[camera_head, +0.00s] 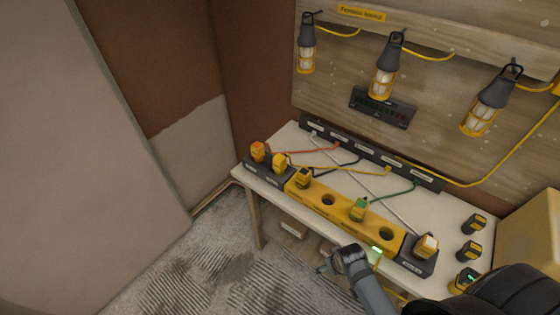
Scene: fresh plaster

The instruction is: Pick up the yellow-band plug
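A plug with a yellow body (280,163) sits upright in the dark block at the left end of the power strip (315,194). A yellow cord appears to run from it to the right; I take it to be the yellow-band plug, though no band can be made out. An orange plug (257,150) is beside it on the left, a black plug (304,178) on the right. My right gripper (325,266) is in front of the table's front edge, well away from the yellow plug and lower right of it. Its fingers are too small to read. My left gripper is not in view.
A green plug (358,208) and a white plug (427,246) stand farther right along the strip. Batteries (474,224) lie at the table's right end. Several lamps (384,80) hang on the board behind. Cords cross the white tabletop (345,181). Open floor lies left.

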